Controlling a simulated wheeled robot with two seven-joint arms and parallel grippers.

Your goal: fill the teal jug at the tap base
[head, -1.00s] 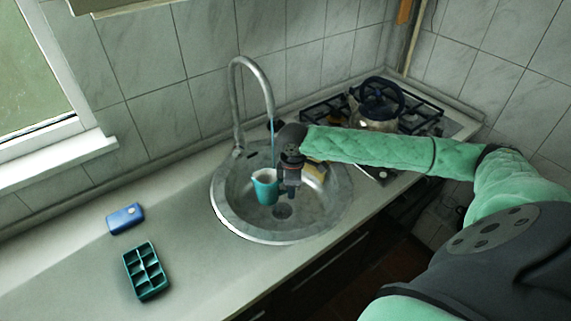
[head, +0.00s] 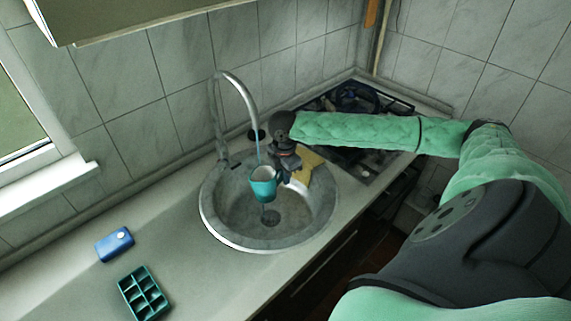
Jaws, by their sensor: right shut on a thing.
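The teal jug (head: 263,189) is held upright above the round metal sink (head: 210,215). My right gripper (head: 278,178) is shut on its right side; the exact contact is small and partly hidden. The tall curved tap (head: 236,82) stands at the sink's back left. A thin blue stream (head: 258,148) drops from its spout to the jug's mouth. The water level inside the jug is too small to tell. My left gripper is out of view.
A teal compartment tray (head: 144,293) and a blue box-like item (head: 115,244) lie on the counter at left. A yellow item (head: 304,165) is at the sink's right rim. A dark-handled kettle (head: 357,100) stands on the hob at back right. The counter left of the sink is mostly clear.

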